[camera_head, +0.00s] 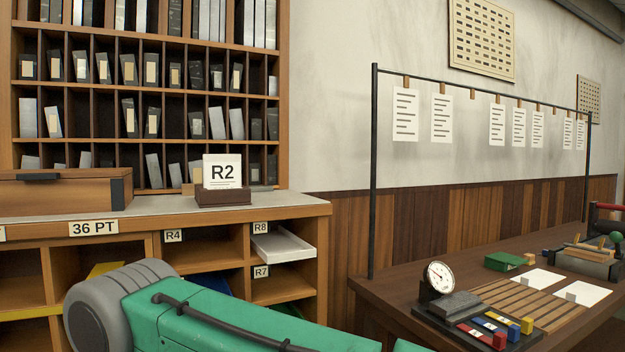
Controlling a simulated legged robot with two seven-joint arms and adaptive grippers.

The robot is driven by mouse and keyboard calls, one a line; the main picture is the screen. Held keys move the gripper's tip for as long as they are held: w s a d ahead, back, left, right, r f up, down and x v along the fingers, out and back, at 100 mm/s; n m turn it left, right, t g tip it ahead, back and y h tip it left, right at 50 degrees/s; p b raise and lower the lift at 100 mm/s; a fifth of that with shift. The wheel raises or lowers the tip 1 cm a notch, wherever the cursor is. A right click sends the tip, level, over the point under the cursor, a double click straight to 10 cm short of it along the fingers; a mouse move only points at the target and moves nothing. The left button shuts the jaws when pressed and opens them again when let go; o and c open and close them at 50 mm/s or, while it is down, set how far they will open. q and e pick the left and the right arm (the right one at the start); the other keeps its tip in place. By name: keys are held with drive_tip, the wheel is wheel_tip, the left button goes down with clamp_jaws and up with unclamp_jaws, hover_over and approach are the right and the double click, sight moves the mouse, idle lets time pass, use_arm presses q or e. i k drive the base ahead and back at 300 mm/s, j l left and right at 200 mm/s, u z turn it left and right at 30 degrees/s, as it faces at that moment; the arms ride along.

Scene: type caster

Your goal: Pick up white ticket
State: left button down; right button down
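The ticket's lower edge meets the holder. Neither of my grippers is in view. A green arm link of mine with a grey joint crosses the bottom of the view, below and in front of the cabinet top, and hides part of the lower compartments.
A wooden case (60,192) lies on the cabinet top at left. A pigeonhole rack (150,88) rises behind. A white tray (283,246) juts from the R8 compartment. At right, a dark table (400,300) carries a dial gauge (440,277) beneath a rail with hanging sheets.

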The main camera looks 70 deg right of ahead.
sight(220, 170)
drive_tip(key=z, duration=1.6)
